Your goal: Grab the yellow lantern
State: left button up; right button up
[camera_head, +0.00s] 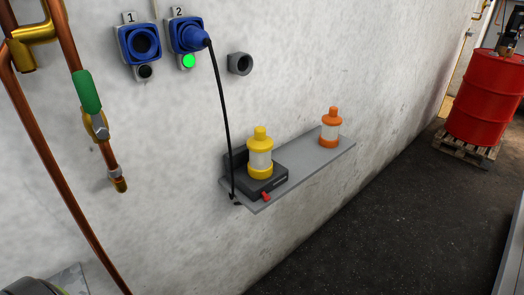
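The yellow lantern (260,155) stands upright on a dark charger-like base (268,185) with a small red part at its front. The base sits at the left end of a grey wall shelf (305,167). The lantern has a yellow cap, a pale clear middle and a yellow foot. An orange lantern (330,128) of similar shape stands upright farther along the shelf, to the right. Neither of my grippers is in view.
A black cable (222,100) hangs from a blue plug in socket 2 (186,36) to the shelf's left end. Socket 1 (139,44) is empty. Copper pipes (45,160) run at the left. A red drum (485,97) stands on a pallet (467,147). The dark floor between is clear.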

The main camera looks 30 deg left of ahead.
aim_at(260, 146)
jog(key=u, duration=0.85)
jog(key=i+l+u, duration=0.2)
jog(key=l+u, duration=0.15)
jog(key=i+l+u, duration=0.15)
jog(key=l+u, duration=0.6)
jog(key=l, duration=0.25)
jog(key=i+l+u, duration=0.1)
jog(key=l+u, duration=0.25)
jog(key=l, duration=0.2)
